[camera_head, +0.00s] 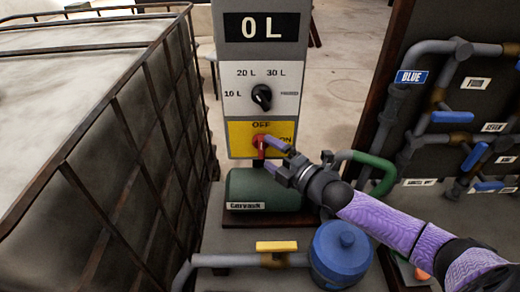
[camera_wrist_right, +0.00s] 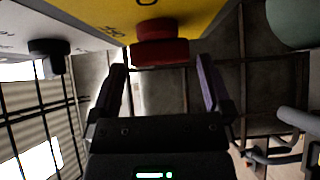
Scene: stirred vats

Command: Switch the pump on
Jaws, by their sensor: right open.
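The pump's red switch (camera_head: 261,146) sits on the yellow panel (camera_head: 240,132) at the bottom of the grey control post, with OFF printed above it and ON to its right. Part of the switch and the ON label are close behind my gripper. My right gripper (camera_head: 270,155) is open, its purple fingers reaching in from the right at the switch. In the right wrist view the red switch (camera_wrist_right: 160,48) lies just ahead of and between the open fingers (camera_wrist_right: 162,68); I cannot tell whether they touch it. The display (camera_head: 262,26) reads 0 L. My left gripper is not in view.
A black volume knob (camera_head: 262,97) sits above the switch. The green pump (camera_head: 262,190) is below it. A caged tank (camera_head: 80,110) stands close on the left. A blue-lidded vessel (camera_head: 341,250) and a yellow-handled valve (camera_head: 277,247) are in front; pipes with blue handles are right.

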